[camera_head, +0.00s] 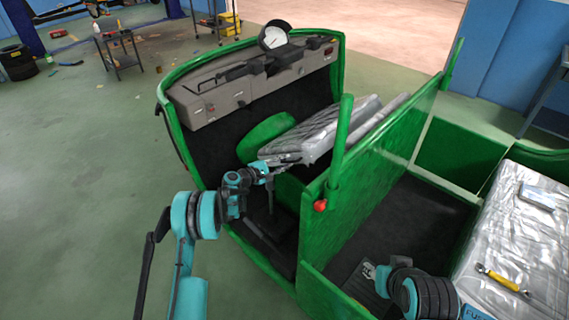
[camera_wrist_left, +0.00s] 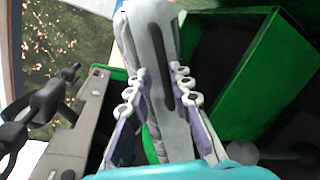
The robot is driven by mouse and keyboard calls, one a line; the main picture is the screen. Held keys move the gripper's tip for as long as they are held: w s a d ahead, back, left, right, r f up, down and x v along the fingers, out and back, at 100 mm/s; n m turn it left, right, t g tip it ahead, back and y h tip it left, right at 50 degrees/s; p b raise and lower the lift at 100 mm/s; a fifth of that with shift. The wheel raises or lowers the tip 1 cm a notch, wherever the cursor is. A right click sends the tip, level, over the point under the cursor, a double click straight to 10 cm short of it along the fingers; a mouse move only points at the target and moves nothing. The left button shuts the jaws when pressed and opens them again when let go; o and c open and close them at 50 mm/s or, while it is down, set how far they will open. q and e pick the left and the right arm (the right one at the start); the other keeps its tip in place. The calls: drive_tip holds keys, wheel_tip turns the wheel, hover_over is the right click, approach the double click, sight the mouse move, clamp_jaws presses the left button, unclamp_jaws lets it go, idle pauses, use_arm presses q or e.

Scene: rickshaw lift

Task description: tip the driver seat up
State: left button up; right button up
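The driver seat (camera_head: 325,130) is a grey quilted cushion in the front cab of the green rickshaw, and it looks tilted in the head view. My left gripper (camera_head: 290,161) is at the seat's near left edge. In the left wrist view its two fingers (camera_wrist_left: 158,85) lie on either side of the grey seat edge (camera_wrist_left: 155,35) and appear closed on it.
A green partition (camera_head: 375,165) with a post (camera_head: 341,140) stands behind the seat. A yellow-handled tool (camera_head: 500,279) lies on the rear bench (camera_head: 510,235). Open floor is at left.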

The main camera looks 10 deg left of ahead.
idle(0.4)
use_arm(q)
drive_tip(key=v, duration=1.2)
drive_tip(key=shift+r, duration=0.1)
